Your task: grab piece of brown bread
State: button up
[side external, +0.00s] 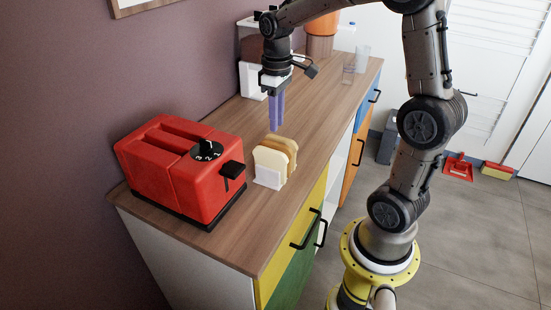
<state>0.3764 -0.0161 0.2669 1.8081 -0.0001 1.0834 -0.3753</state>
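Slices of bread stand upright in a small white holder (267,178) on the wooden counter. The front slice is pale with a tan crust (270,158). A browner slice (286,144) stands behind it, partly hidden. My gripper (276,128) points down with two blue-purple fingers, above and just behind the bread, apart from it. The fingers look close together from this side, and I cannot tell whether there is a gap between them. Nothing shows held in them.
A red toaster (185,170) with a black dial and lever stands left of the bread. A white-based dispenser (252,80), an orange container (321,32) and clear glasses (355,62) stand at the back. The counter's front edge (300,208) is close to the bread's right.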

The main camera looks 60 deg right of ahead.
aim_at(275, 143)
notch_tip(275, 143, down, 8)
jog(key=shift+w+f, duration=0.15)
dwell(0.4)
jog(key=shift+c, duration=0.2)
grip_shut()
